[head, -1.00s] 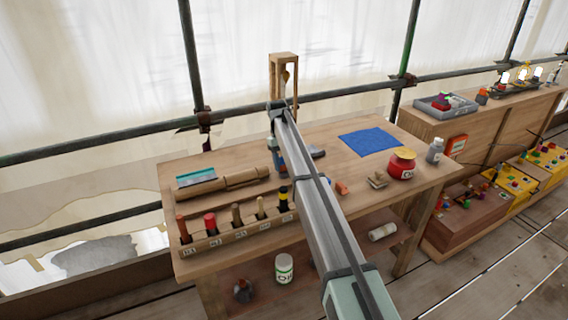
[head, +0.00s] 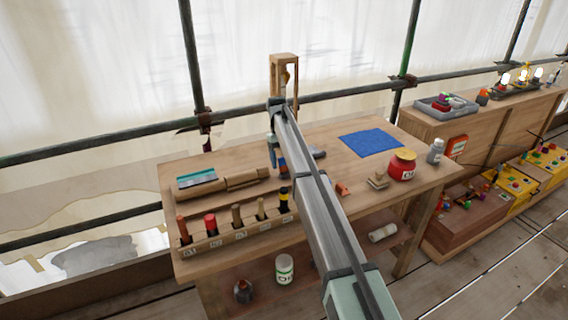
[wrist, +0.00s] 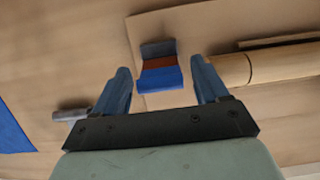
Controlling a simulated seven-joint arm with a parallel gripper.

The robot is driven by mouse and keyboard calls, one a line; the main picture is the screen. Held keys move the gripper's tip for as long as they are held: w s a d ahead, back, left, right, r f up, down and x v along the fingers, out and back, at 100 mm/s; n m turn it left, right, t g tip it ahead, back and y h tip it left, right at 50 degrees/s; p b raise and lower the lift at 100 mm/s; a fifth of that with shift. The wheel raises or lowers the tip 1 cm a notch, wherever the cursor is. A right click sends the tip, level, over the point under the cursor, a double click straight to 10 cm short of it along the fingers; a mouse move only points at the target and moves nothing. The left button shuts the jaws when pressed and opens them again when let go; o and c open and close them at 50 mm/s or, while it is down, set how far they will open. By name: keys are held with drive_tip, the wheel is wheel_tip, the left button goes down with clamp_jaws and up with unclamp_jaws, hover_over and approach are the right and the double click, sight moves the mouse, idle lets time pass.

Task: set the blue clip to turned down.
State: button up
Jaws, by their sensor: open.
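The blue clip (wrist: 158,78) shows in the wrist view between my two fingers. It has a blue block nearest me, a red-brown band (wrist: 158,61) and a grey part (wrist: 157,48) beyond. It sits on a flat light-wood board. My gripper (wrist: 160,67) is open, with one finger on each side of the clip and a visible gap on both sides. Nothing is held. In the head view my arm covers most of the gripper and the clip; only a small blue and red bit (head: 282,162) shows beside the arm.
A wooden roll (wrist: 270,65) lies close to the right finger. A rack of handled tools (head: 236,228) lines the front left. A wooden frame (head: 284,60) stands behind.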

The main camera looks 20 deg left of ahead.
drive_tip(key=w+a+r, duration=0.3)
drive_tip(key=w+a, duration=0.6)
drive_tip(key=shift+w+a+r, duration=0.1)
